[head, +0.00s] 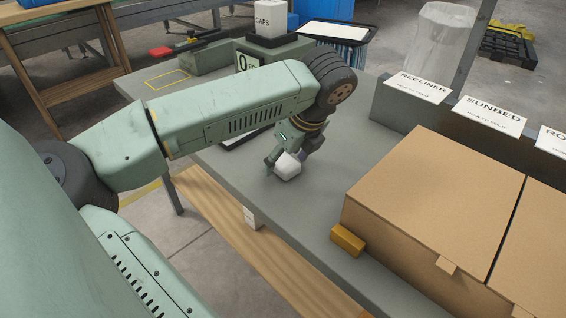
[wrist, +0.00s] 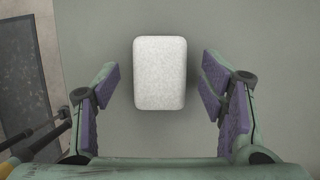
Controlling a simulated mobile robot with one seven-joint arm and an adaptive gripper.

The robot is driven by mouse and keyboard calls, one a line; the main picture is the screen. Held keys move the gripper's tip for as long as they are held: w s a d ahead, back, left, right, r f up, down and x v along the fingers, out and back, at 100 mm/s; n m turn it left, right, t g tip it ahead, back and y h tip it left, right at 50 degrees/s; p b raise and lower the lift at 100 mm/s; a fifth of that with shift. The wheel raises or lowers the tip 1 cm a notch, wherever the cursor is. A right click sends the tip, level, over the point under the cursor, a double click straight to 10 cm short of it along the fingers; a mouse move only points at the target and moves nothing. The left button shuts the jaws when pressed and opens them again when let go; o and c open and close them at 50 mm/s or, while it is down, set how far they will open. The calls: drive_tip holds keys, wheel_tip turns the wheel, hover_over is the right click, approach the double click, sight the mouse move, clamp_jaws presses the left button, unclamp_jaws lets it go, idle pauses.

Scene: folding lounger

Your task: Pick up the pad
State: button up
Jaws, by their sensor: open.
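The pad (head: 288,168), a white block with rounded edges, is on the grey bench near its front edge in the head view. In the wrist view the pad (wrist: 160,62) is upright in the picture, between the two purple-lined fingers, with a gap on each side. My gripper (head: 284,155) points down over the pad and is open, with nothing held. The wrist view also shows my gripper (wrist: 160,88) with its fingers spread wider than the pad. In the head view the fingers partly hide the pad.
A large cardboard box (head: 430,195) and a yellow block (head: 348,240) are on the right. Signs (head: 418,87) stand behind the box. A caps container (head: 268,22) is at the back. A dark flat panel (wrist: 20,75) lies left of the pad. Bare bench surrounds the pad.

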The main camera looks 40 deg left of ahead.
drive_tip(key=shift+c, duration=0.2)
drive_tip(key=c, duration=1)
